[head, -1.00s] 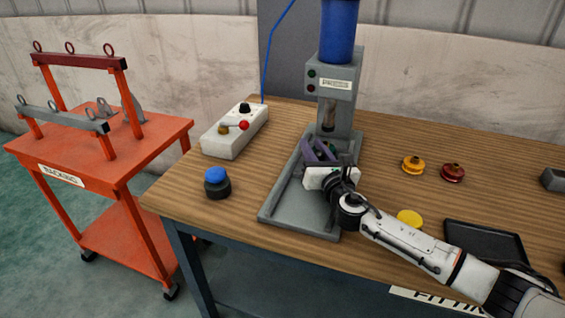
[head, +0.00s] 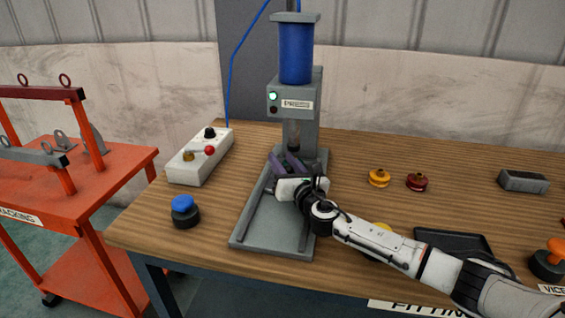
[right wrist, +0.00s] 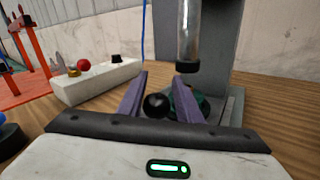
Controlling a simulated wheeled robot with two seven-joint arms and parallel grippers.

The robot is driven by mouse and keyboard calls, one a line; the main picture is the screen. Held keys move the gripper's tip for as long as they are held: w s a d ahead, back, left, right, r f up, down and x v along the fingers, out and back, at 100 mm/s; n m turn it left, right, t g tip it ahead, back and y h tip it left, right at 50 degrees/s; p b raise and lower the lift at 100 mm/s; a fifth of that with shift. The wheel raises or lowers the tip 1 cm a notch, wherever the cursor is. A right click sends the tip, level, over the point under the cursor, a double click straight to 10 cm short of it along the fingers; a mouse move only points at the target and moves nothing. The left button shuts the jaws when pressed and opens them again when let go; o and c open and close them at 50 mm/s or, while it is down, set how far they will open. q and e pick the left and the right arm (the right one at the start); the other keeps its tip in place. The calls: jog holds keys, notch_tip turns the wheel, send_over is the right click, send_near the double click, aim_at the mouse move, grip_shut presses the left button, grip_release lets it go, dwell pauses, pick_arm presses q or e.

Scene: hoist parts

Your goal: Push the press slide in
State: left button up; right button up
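The grey press (head: 293,108) with its blue cylinder (head: 296,52) stands on the bench, above a long grey tray-like base (head: 270,228). Its upper lamp (head: 273,97) glows green; the lower one is dark. My right gripper (head: 287,160) is at the press opening under the ram (right wrist: 189,45). Its purple fingers (right wrist: 160,92) are apart. A round black knob (right wrist: 157,105) shows between them, close to both; contact is unclear. A dark green part (right wrist: 190,100), perhaps the slide, is behind it, mostly hidden by the right finger. My left gripper is out of view.
A white control box (head: 200,158) and a blue-topped button (head: 185,211) stand left of the press. Yellow (head: 379,178) and red (head: 416,182) parts and a black tray (head: 455,246) are at right. An orange cart (head: 110,180) stands left of the bench.

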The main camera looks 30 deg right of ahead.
jog(key=shift+s, duration=0.15)
jog(key=s, duration=0.3)
jog(key=s+a, duration=0.1)
jog(key=s, duration=0.5)
jog(key=shift+a+f, duration=0.1)
jog(key=shift+a, duration=0.15)
jog(key=shift+s, duration=0.45)
jog(key=shift+a, duration=0.1)
